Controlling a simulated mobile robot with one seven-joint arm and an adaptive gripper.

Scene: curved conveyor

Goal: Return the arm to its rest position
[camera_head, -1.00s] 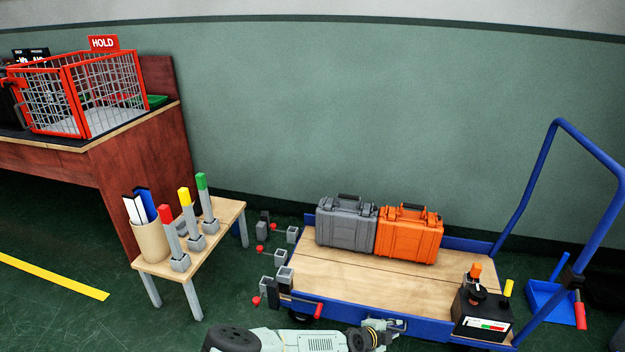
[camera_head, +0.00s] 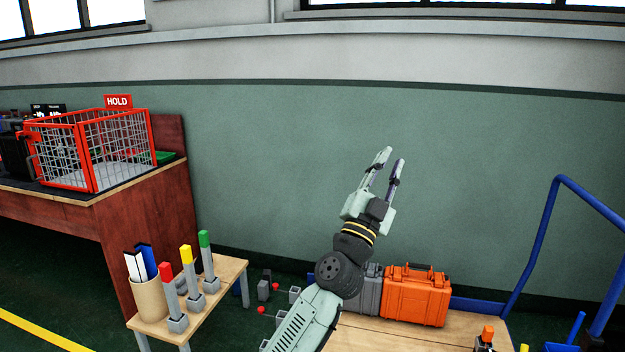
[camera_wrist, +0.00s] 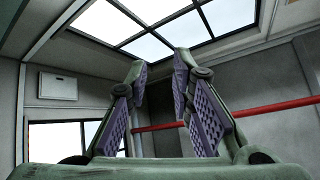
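My gripper (camera_head: 391,162) is raised in front of the green wall in the head view, its fingers pointing up. The arm comes up from the bottom of the picture. In the wrist view my gripper (camera_wrist: 158,72) shows two fingers with purple ribbed pads, spread apart with nothing between them. Behind the fingers are the ceiling and a skylight.
A blue cart (camera_head: 480,305) with a wooden deck carries a grey case (camera_head: 369,290) and an orange case (camera_head: 416,296), behind and right of my arm. A small wooden table (camera_head: 225,290) with colored-top posts stands left. A red wire basket (camera_head: 92,150) sits on a desk.

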